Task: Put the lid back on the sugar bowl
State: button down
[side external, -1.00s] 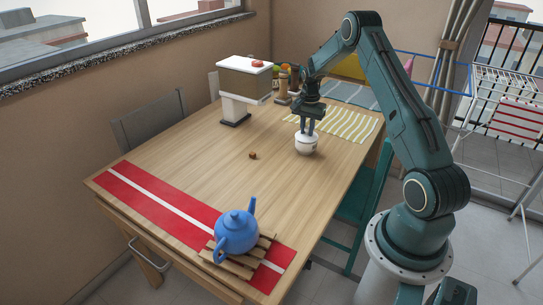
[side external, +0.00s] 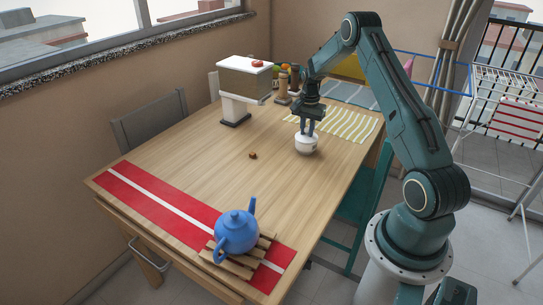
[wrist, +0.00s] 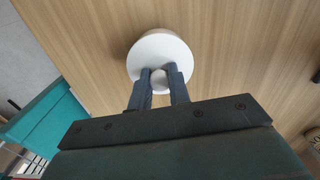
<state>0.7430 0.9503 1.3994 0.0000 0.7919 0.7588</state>
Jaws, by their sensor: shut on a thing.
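The white sugar bowl (side external: 306,148) stands upright on the wooden table, right of its middle. My gripper (side external: 307,132) points straight down over it. In the wrist view, my gripper (wrist: 161,80) is shut on the round knob of the white lid (wrist: 160,50), with one dark finger on each side. The lid looks level and lies at the bowl's top. The lid hides the bowl's mouth, and I cannot tell whether it rests fully on the rim.
A blue teapot (side external: 236,232) stands on a wooden trivet on the red runner (side external: 150,190). A small brown cube (side external: 252,155) lies left of the bowl. A striped mat (side external: 352,123) lies behind it. A white-topped stand (side external: 245,85) is at back left.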

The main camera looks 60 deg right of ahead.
dwell(0.3)
jog(key=c, duration=1.2)
grip_release()
jog(key=shift+c, duration=0.2)
jog(key=shift+o, duration=0.5)
jog(key=o, duration=0.4)
jog(key=shift+r, duration=0.2)
jog(key=shift+r, duration=3.3)
